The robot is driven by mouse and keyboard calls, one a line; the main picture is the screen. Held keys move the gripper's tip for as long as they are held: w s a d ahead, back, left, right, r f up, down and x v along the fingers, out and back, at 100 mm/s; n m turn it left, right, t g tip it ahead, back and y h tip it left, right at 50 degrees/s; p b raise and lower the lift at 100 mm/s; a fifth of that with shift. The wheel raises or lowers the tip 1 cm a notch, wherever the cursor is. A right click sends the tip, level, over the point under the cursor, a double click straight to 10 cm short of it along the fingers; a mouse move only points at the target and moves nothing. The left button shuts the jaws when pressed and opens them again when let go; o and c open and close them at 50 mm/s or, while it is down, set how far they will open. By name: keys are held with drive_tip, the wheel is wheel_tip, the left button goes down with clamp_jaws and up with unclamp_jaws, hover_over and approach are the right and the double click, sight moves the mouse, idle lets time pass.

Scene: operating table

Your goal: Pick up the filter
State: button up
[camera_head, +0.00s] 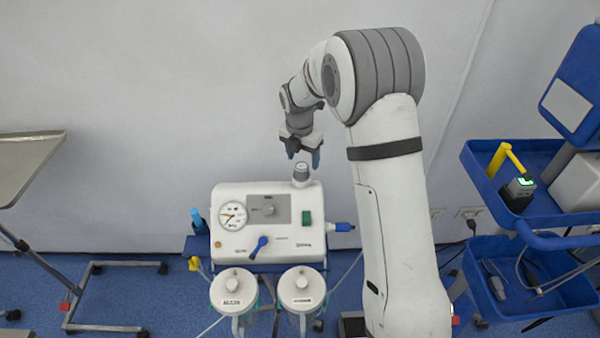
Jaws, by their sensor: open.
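The filter is probably the small white and grey cylinder (301,173) standing on the top right of the white suction machine (268,222). My gripper (303,158) hangs just above it, pointing down, with its fingers apart and nothing seen between them. A gap seems to show between the fingertips and the top of the cylinder, but the exact height is hard to judge from this view. The machine has a round gauge (233,215), a blue knob and a green switch on its front.
Two lidded jars, left (234,292) and right (302,289), stand in front of the machine. A blue cylinder (197,217) stands at its left. Blue trays (530,277) are at the right, and a metal table (25,160) at the left. The wall is close behind.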

sight(302, 166)
drive_tip(key=shift+a+f, duration=0.1)
drive_tip(key=shift+f, duration=1.9)
drive_tip(key=shift+c, duration=0.3)
drive_tip(key=c, duration=1)
